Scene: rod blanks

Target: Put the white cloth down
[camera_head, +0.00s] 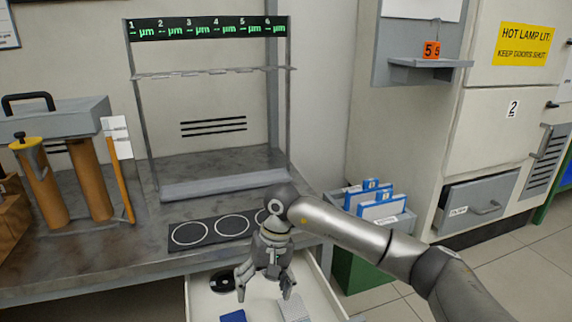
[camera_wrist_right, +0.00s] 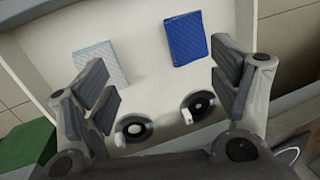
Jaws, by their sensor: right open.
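The white cloth (camera_head: 294,308) lies flat in an open white drawer (camera_head: 316,285) below the bench. My left gripper is not in view.
Two black round pieces (camera_wrist_right: 133,129) with pale centres lie in the drawer. On the bench (camera_head: 90,262) are a dark mat with white rings (camera_head: 190,233) and a grey rack (camera_head: 225,185). A box of blue-white packets (camera_head: 383,222) stands right of the drawer.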

